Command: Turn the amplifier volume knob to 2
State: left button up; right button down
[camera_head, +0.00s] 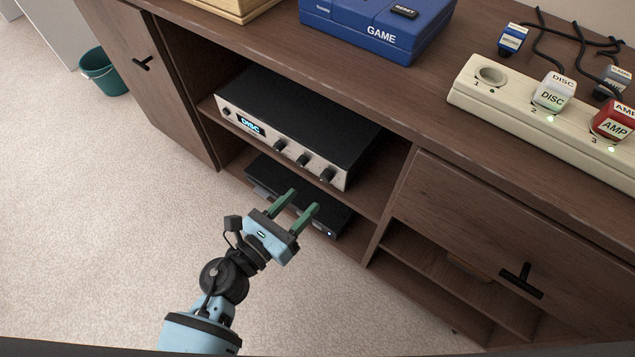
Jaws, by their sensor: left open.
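The amplifier (292,122) is a black box with a silver front on the cabinet's upper open shelf. Its lit display (251,125) reads DISC. Three black knobs sit on the right part of its front: a left one (281,145), a middle one (303,159) and a right one (327,175). Their labels and pointer settings are too small to read. My left gripper (298,200) is open and empty, its two green fingers apart. In the picture it is below the knobs, in front of the lower shelf, touching no knob. My right gripper is not in view.
A black player (334,222) with a blue light sits on the lower shelf, partly behind my fingers. The wooden cabinet top (409,91) holds a blue GAME box (375,28) and a power strip (470,92) with DISC and AMP plugs. Carpet (110,210) at left is clear.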

aim_at(324, 179)
pick_arm(q)
jog(key=x, duration=0.6)
jog(key=shift+w+d+b, duration=0.25)
jog(key=shift+b, duration=0.1)
jog(key=c, duration=1)
